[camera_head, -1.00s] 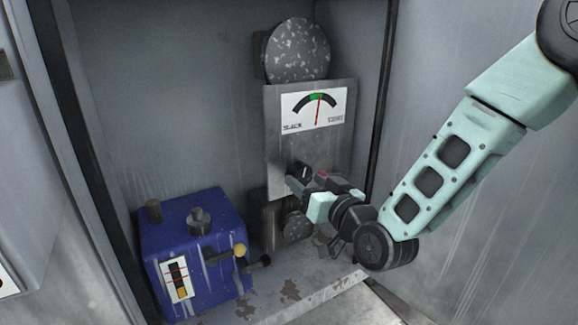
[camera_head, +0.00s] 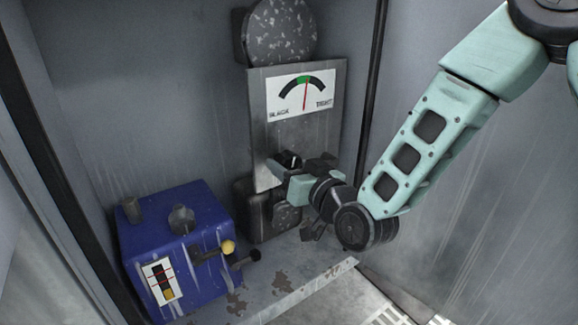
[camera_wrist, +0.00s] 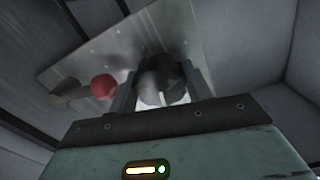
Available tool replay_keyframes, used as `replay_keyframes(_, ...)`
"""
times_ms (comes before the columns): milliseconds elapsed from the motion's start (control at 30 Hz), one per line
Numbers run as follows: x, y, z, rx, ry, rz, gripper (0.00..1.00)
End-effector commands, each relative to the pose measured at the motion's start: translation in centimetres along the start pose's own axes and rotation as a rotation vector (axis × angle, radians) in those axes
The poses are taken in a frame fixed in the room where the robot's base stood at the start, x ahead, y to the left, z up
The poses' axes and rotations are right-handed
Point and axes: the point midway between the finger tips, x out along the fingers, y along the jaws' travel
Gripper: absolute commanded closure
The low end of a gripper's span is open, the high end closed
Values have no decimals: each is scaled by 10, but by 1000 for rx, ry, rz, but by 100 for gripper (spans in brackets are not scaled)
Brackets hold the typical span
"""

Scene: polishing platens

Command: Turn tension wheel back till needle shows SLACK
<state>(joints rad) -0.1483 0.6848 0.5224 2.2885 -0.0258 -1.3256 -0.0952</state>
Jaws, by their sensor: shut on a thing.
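The gauge (camera_head: 302,93) is a white dial on a grey metal plate (camera_head: 265,140), with SLACK at left and TIGHT at right. Its red needle (camera_head: 305,95) stands near upright, at the green band at the top of the scale. The tension wheel, a dark rounded knob (camera_wrist: 160,84), sits low on the plate. My gripper (camera_wrist: 158,90) is shut on it, with one finger on each side. In the head view my gripper (camera_head: 287,168) is at the plate's lower part and hides most of the wheel.
A red ball on a lever (camera_wrist: 103,86) is close left of my gripper in the wrist view. A speckled disc (camera_head: 282,32) is above the gauge. A blue box (camera_head: 190,250) with a yellow-knobbed lever (camera_head: 228,247) stands lower left. Cabinet walls enclose the space.

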Motion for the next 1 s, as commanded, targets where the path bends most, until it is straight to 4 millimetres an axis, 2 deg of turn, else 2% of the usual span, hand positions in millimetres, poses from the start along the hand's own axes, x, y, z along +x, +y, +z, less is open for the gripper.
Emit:
replay_keyframes(267, 0, 0, 0, -94, 0, -1, 73)
replay_keyframes(1000, 0, 0, 0, -612, -1, -1, 73)
